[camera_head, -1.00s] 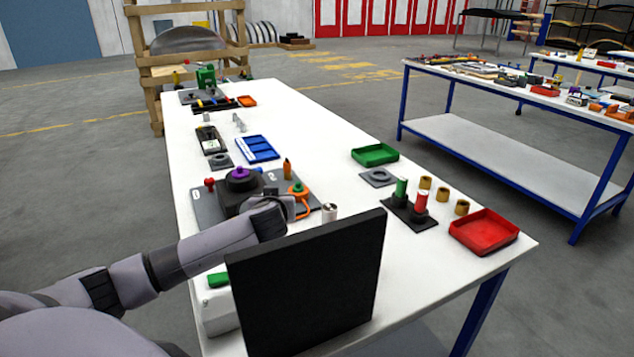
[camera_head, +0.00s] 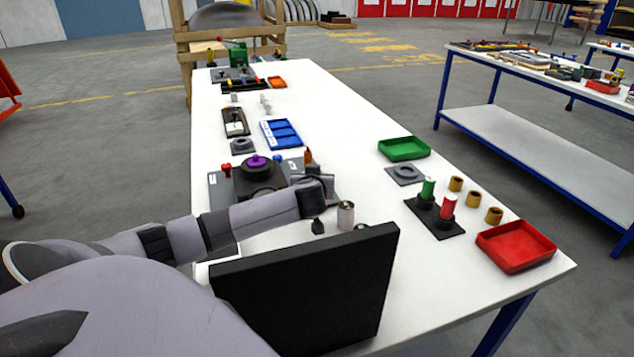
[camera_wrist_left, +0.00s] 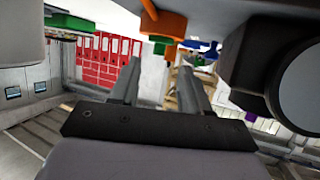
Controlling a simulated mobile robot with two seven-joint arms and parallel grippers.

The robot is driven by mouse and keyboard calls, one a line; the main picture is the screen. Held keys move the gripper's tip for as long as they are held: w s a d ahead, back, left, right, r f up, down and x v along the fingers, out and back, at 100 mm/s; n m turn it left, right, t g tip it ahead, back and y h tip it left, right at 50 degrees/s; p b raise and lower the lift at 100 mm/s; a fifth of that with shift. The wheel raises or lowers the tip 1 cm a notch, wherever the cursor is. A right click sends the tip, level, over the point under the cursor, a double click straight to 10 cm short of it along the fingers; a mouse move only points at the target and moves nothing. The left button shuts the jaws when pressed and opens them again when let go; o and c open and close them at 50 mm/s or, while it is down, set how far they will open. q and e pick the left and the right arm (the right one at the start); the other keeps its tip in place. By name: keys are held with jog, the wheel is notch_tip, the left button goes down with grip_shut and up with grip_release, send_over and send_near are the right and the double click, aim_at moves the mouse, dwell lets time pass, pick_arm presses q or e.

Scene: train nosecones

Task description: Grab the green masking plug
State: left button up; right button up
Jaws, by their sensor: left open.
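In the left wrist view, which looks upside down, a small green plug (camera_wrist_left: 160,46) sits at an orange fixture (camera_wrist_left: 168,24). My left gripper (camera_wrist_left: 158,70) is open, with its two grey fingers apart and nothing between them. The plug shows between and beyond the fingertips, apart from them as far as I can tell. In the head view my left arm reaches in from the left, and its wrist (camera_head: 312,192) hides the plug and most of the orange fixture. My right gripper is not in view.
A dark fixture with a purple knob (camera_head: 255,161) stands close beside my left wrist. A metal cylinder (camera_head: 346,215) stands to its right. A large black panel (camera_head: 305,292) rises in front. Green (camera_head: 404,149) and red trays (camera_head: 516,247) lie at right, near a stand with green and red cylinders (camera_head: 428,189).

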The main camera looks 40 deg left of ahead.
pick_arm(q)
jog(key=shift+x, duration=1.9)
jog(key=shift+d, duration=0.1)
jog(key=shift+f, duration=0.1)
grip_shut()
